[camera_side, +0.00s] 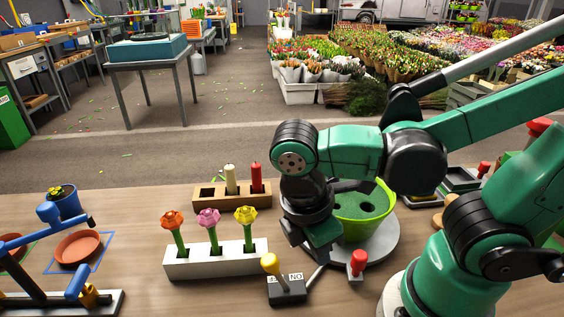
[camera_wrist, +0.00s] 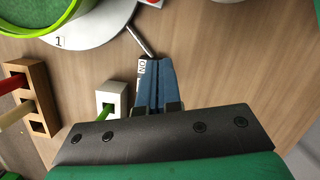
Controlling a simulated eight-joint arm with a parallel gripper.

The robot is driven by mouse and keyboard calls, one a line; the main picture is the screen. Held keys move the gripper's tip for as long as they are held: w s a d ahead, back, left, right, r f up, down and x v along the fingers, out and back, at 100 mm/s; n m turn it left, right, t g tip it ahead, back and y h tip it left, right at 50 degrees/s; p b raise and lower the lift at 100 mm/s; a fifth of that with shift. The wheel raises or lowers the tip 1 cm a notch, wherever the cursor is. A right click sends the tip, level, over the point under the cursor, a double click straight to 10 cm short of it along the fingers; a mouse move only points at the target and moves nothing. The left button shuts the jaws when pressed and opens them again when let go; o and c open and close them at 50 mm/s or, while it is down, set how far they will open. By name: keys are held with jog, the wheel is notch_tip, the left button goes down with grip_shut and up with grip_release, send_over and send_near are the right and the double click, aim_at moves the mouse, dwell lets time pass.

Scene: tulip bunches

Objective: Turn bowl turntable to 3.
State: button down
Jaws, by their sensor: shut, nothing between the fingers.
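The bowl turntable is a light grey disc (camera_side: 385,250) carrying a lime-green bowl (camera_side: 368,228) with dark holes in its green filling. In the wrist view the disc (camera_wrist: 100,32) shows a "1" mark on its rim, near a metal rod (camera_wrist: 140,41). The bowl's green rim (camera_wrist: 70,30) is at the upper left there. My gripper (camera_side: 322,258) is shut and empty, in front of the bowl at the disc's near left edge. In the wrist view its fingers (camera_wrist: 155,62) are together, pointing towards the rod and a "NO" label. Whether they touch anything is unclear.
A dark switch box (camera_side: 287,290) with a yellow knob and "NO" label stands close to my gripper. A red knob (camera_side: 358,263) is at the disc's front. A white block (camera_side: 215,262) with three flowers and a wooden candle block (camera_side: 232,194) stand left. Bare table lies at front centre-left.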

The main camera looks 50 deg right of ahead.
aim_at(357, 256)
jog(key=w+d+r+m+g, duration=0.1)
jog(key=w+r+m, duration=0.3)
jog(key=r+m, duration=0.2)
jog(key=shift+y, duration=0.4)
jog(key=x, duration=1)
jog(key=shift+d, duration=0.15)
jog(key=shift+s+d, duration=0.55)
jog(key=shift+s, duration=0.2)
jog(key=shift+s+d, duration=0.6)
jog(key=shift+s, duration=0.25)
jog(key=shift+n, duration=0.3)
jog(key=shift+s+d+n, duration=0.25)
jog(key=shift+s+n, duration=0.2)
jog(key=shift+s, duration=0.05)
jog(key=shift+s+d+n, duration=0.25)
jog(key=shift+s+n, duration=0.2)
jog(key=shift+s, duration=0.05)
